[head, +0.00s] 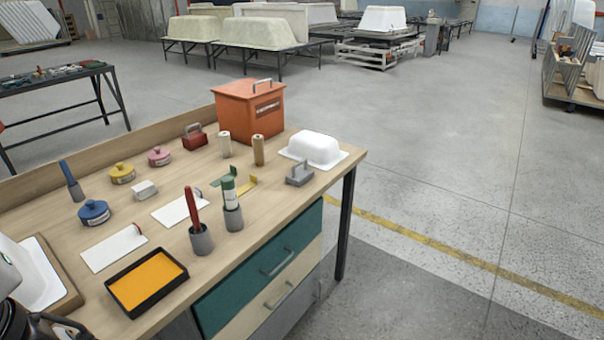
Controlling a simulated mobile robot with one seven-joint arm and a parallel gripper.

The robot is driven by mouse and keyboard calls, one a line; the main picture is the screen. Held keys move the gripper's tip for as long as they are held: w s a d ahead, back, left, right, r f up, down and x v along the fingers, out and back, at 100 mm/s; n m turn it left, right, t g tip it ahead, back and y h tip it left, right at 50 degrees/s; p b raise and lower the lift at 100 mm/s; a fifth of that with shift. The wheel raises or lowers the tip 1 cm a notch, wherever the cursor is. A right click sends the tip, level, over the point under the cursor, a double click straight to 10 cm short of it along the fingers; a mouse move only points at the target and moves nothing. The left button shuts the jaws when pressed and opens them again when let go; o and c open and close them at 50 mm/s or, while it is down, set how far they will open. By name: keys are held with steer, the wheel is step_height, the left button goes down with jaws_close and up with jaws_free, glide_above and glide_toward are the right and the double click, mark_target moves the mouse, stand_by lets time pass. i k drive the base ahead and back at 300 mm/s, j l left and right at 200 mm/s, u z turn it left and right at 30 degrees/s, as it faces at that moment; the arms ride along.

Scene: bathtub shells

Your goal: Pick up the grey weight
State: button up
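The grey weight (299,173) is a small block with a loop handle on top. It stands upright near the right edge of the wooden workbench (135,216), in front of a white tub-shaped shell. Part of my arm and what looks like my gripper (62,326) show dark at the bottom left corner, cut off by the frame. The gripper is far from the grey weight, and its fingers cannot be made out.
An orange box (250,110) and a white shell (314,149) stand behind the weight. A red handled weight (194,138) sits farther back. Floor right of the bench is clear.

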mark_target(297, 176)
steer(key=i+l, duration=0.15)
steer(key=i, duration=0.75)
steer(key=i+l+z, duration=0.1)
steer(key=i, duration=0.85)
